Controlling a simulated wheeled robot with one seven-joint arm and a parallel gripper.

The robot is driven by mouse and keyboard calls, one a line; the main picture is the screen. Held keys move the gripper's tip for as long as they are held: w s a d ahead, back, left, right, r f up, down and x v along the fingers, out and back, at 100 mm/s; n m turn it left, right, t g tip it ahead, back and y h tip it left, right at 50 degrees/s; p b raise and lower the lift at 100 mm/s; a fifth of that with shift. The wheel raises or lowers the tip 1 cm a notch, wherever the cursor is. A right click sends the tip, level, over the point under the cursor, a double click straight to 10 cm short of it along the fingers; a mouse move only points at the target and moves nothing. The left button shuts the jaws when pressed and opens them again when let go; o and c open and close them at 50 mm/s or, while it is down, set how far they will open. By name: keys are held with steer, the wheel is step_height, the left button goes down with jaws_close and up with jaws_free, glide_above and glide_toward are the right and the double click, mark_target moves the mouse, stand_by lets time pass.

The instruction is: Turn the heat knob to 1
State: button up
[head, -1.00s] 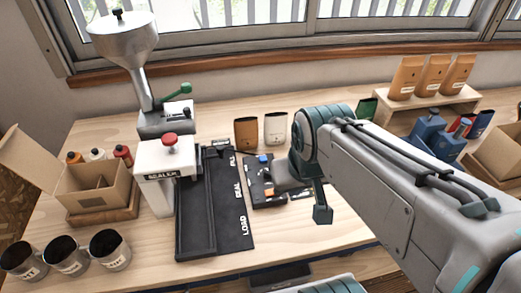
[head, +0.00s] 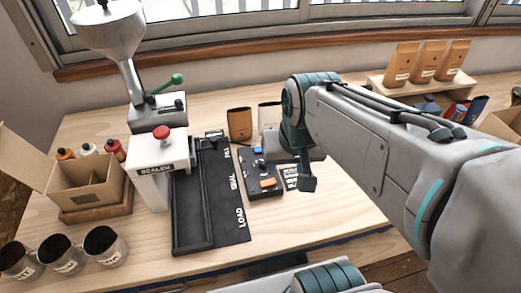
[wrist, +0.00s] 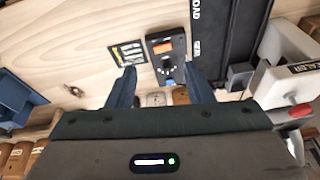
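A small dark control panel (head: 263,180) lies on the bench right of the black sealer track, with an orange switch (head: 268,183) on its near part. In the wrist view the panel (wrist: 154,38) shows the orange switch (wrist: 163,47) and a dark round knob (wrist: 167,70) ringed by small white marks. The knob's setting is too small to read. My gripper (wrist: 161,87) is open and empty, its two fingers wide apart with the knob end of the panel showing between and beyond them. In the head view my arm hides part of the panel's right side.
The sealer (head: 160,160) and its black track (head: 207,205) stand left of the panel. A printed card (head: 290,176) lies beside it on the right. Brown (head: 240,124) and white (head: 269,115) pouches stand behind.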

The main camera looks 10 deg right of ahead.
steer(key=w+d+f+m+g+y+b, duration=0.1)
steer(key=w+d+f+m+g+y, duration=0.2)
steer(key=w+m, duration=0.6)
steer(key=w+d+f+m+g+y, duration=0.1)
steer(key=w+d+f+m, duration=0.35)
steer(key=w, duration=0.65)
steer(key=shift+m, duration=0.75)
steer(key=x, duration=0.5)
steer(key=a+x, duration=0.1)
steer(key=x, duration=0.3)
steer(key=p+x, duration=0.1)
steer(key=x, duration=0.4)
steer(key=shift+w+a, duration=0.4)
steer(key=shift+a, duration=0.05)
steer(key=c, duration=1)
